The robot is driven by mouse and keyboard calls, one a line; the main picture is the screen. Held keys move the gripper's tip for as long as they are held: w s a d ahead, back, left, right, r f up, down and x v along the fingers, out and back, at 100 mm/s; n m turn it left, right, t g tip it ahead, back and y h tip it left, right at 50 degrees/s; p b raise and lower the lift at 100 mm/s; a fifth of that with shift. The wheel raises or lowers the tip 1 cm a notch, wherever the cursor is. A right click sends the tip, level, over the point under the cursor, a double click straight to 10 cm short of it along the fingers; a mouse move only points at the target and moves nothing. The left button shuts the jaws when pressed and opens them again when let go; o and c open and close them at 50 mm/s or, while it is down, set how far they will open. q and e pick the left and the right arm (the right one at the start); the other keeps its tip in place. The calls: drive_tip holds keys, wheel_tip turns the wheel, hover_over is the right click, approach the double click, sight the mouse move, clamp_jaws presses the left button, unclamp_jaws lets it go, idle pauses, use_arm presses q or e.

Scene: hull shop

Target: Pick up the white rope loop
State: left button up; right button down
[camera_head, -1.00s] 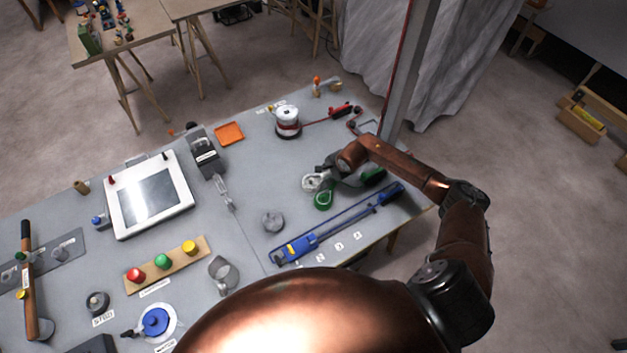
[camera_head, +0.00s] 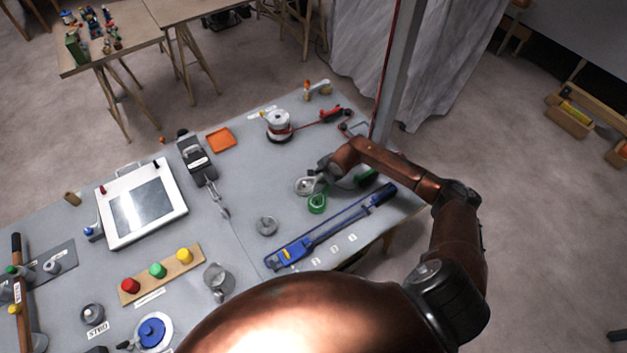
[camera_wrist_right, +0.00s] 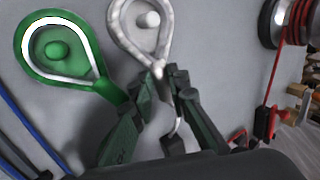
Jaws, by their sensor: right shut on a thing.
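The white rope loop (camera_head: 304,186) lies at the right part of the grey table, and its teardrop ring shows at the top of the right wrist view (camera_wrist_right: 119,30), around a pale round peg. My right gripper (camera_head: 325,176) is at the narrow end of the loop. In the right wrist view its fingertips (camera_wrist_right: 168,76) are shut on that end. The loop still looks to be at the table surface; I cannot tell whether it is lifted. My left gripper is not in view.
A green loop (camera_head: 317,204) around a green peg lies close beside the white one. A blue tool (camera_head: 330,228) lies nearer the front edge. A spool with red line (camera_head: 278,126) stands farther back. A grey post (camera_head: 392,75) rises behind the table's right corner.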

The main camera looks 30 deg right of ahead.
drive_tip(key=shift+r, duration=0.5)
wheel_tip(320, 180, up, 2)
drive_tip(key=shift+r, duration=0.2)
drive_tip(key=s+a+r+b, duration=0.2)
drive_tip(key=s+a+r, duration=0.6)
drive_tip(key=s, duration=0.3)
drive_tip(key=shift+v, duration=0.85)
drive_tip(key=shift+w+a, duration=0.1)
drive_tip(key=shift+w, duration=0.05)
